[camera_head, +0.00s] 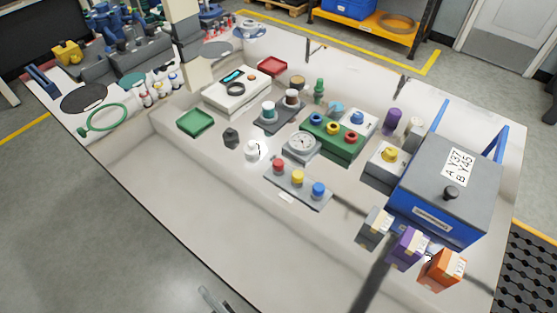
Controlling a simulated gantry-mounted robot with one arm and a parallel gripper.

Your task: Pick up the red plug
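A red plug (278,165) stands at the left end of a grey strip-shaped holder (310,200) near the middle of the table. A yellow plug (297,177) and a blue plug (318,189) stand in the same row to its right. The red plug looks upright, and nothing covers it from this view. I cannot make out my gripper in this view. A small grey metallic part (214,300) shows at the bottom edge, too cut off to identify.
A round white gauge (301,143) and a green block with coloured rings (331,140) stand just behind the holder. A small white item (252,150) is to the left. A blue box (436,215) and small cartons (406,248) stand right. The front left tabletop is clear.

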